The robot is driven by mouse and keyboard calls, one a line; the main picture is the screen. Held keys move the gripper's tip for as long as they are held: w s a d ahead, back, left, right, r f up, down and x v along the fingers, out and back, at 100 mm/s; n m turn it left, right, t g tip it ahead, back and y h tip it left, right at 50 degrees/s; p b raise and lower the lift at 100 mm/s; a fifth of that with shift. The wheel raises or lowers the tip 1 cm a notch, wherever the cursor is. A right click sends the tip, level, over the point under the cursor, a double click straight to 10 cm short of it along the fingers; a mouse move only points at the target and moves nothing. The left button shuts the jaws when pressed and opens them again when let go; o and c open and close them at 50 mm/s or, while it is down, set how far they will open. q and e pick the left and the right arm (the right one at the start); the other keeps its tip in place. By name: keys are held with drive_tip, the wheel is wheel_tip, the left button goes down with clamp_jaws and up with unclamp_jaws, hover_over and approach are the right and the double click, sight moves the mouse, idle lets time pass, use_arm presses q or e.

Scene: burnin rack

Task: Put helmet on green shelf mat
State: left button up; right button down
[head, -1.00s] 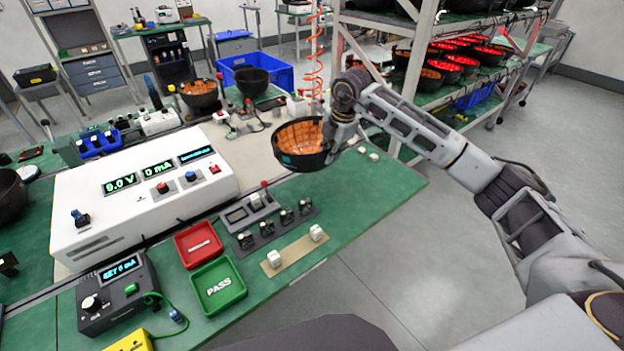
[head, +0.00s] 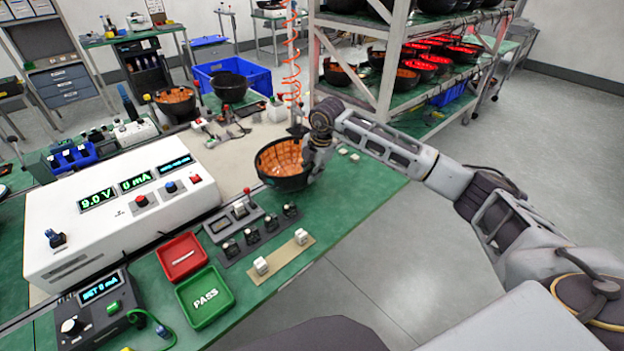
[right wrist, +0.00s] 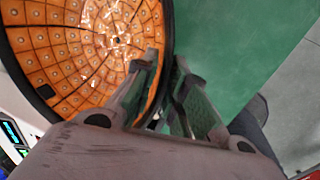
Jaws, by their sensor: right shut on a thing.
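A black helmet (head: 272,174) with an orange padded inside is held open side up by my right gripper (head: 316,160), which is shut on its right rim. It hangs over the green bench near its far right part. In the right wrist view the helmet's orange inside (right wrist: 85,45) fills the upper left, and the fingers (right wrist: 165,95) straddle its rim. The rack at the back right has green shelf mats (head: 400,115) with several helmets on them, some lit red. My left gripper is not in view.
A white power unit (head: 120,215), a red tray (head: 182,256) and a green PASS tray (head: 205,297) stand on the bench (head: 350,205). A blue crate (head: 255,84) and another black helmet (head: 175,103) are behind. Open floor (head: 440,260) lies to the right.

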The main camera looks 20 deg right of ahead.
drive_tip(key=shift+s+x, duration=0.15)
drive_tip(key=shift+x, duration=0.55)
drive_tip(key=shift+s+x, duration=0.15)
drive_tip(key=shift+x, duration=0.55)
drive_tip(key=shift+d+f, duration=0.1)
drive_tip(key=shift+f, duration=0.15)
drive_tip(key=c, duration=1.4)
unclamp_jaws()
drive_tip(key=shift+c, duration=0.2)
drive_tip(key=shift+r, duration=0.1)
drive_tip(key=v, duration=1.2)
drive_tip(key=shift+b, duration=0.3)
drive_tip(key=shift+o, duration=0.4)
drive_tip(key=shift+d, duration=0.1)
